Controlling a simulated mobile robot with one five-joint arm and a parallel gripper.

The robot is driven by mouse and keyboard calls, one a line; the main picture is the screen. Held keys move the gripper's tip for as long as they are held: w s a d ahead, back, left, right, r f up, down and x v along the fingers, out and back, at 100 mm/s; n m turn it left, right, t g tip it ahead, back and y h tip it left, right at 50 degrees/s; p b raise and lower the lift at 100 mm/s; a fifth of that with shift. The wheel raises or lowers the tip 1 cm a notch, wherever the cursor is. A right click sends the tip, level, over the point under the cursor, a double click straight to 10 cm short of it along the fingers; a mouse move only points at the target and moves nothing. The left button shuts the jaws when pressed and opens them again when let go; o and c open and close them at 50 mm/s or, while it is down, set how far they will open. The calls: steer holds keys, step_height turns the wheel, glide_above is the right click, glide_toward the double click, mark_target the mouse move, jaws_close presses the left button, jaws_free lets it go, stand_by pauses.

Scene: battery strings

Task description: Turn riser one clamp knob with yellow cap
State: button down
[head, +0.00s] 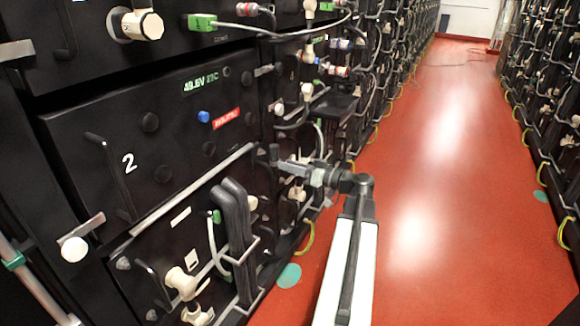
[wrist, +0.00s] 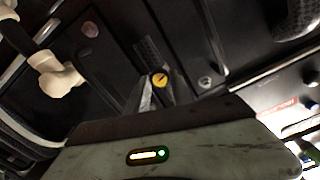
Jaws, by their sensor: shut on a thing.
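The clamp knob with the yellow cap (wrist: 159,80) shows in the wrist view, between the tips of my gripper (wrist: 160,92). My gripper is shut on it; the fingers cover the knob's sides and only the cap's face shows, with a dark mark on it. In the head view my gripper (head: 276,160) reaches left to the rack front, just right of the module marked 2. The yellow cap cannot be made out in the head view.
A black module (head: 150,150) with handle and display stands at left. Thick black cables (head: 240,235) and white connectors (head: 181,281) lie below my gripper. In the wrist view a pale fitting (wrist: 55,75) is at left. The red aisle floor (head: 440,200) is clear.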

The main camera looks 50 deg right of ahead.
steer(key=m, duration=2.1)
steer(key=shift+f, duration=0.1)
stand_by(0.5)
steer(key=c, duration=1.1)
jaws_free()
